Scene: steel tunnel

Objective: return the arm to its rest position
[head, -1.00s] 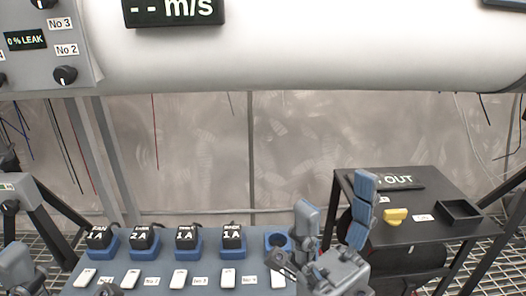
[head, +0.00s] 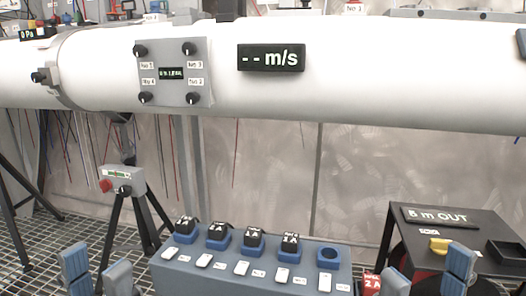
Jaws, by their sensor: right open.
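My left gripper (head: 97,275) is at the bottom left in the head view, its two blue-grey fingers apart with nothing seen between them. My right gripper (head: 428,275) is at the bottom right, its fingers wide apart and empty, in front of the dark side table. The bottom edge cuts off both grippers, and their palms are hidden.
A blue fuse bench (head: 215,275) holds several black plugs in blue sockets; the rightmost socket (head: 328,256) is empty. A red thing marked 2 A (head: 371,284) sits beside my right gripper. A side table (head: 460,222) carries a yellow piece (head: 439,245). A white duct (head: 370,85) spans above.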

